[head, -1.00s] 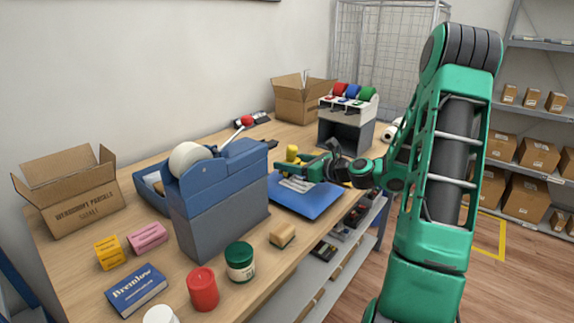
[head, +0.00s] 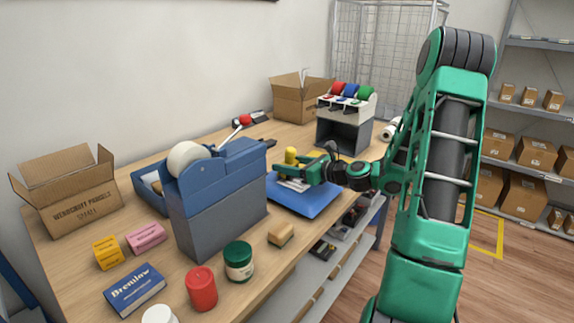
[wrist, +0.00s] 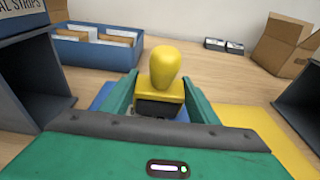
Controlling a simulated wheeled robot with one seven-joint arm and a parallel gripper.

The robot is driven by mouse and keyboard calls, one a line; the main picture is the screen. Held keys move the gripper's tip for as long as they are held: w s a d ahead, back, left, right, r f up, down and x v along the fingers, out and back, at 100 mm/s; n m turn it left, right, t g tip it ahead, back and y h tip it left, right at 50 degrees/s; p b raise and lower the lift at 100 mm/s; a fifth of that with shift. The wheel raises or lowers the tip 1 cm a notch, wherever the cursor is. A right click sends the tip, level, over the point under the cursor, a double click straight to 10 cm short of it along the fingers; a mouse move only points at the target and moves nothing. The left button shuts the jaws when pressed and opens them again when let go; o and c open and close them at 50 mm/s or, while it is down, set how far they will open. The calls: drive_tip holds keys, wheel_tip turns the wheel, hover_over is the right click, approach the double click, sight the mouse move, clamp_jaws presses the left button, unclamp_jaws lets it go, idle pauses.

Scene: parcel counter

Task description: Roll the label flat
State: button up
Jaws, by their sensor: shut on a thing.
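The rounded yellow knob stands upright, and a dark part shows below the block in the wrist view. The knob also shows in the head view (head: 291,154). The gripper is low over a blue parcel (head: 308,206) on the counter. A pale label (head: 294,185) lies on the parcel, partly hidden by the gripper. I cannot tell whether the roller touches the label.
A blue-grey dispenser (head: 218,190) with a lever stands left of the parcel. A sponge-like block (head: 281,235), a green jar (head: 239,262) and a red jar (head: 201,288) stand nearer. A tape rack (head: 345,112) stands behind. A yellow flat piece (wrist: 275,135) lies right.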

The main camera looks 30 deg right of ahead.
drive_tip(key=shift+s+f, duration=0.1)
drive_tip(key=shift+f+v, duration=0.1)
drive_tip(key=shift+v, duration=0.5)
drive_tip(key=shift+f+v, duration=0.15)
drive_tip(key=shift+v, duration=0.45)
drive_tip(key=shift+s, duration=0.1)
drive_tip(key=shift+s+d+f, duration=0.1)
drive_tip(key=shift+s+d, duration=0.15)
drive_tip(key=shift+s, duration=0.3)
drive_tip(key=shift+s+d, duration=0.25)
drive_tip(key=shift+s, duration=0.35)
drive_tip(key=shift+s, duration=0.15)
drive_tip(key=shift+f+v, duration=0.2)
drive_tip(key=shift+v, duration=0.85)
drive_tip(key=shift+r, duration=0.15)
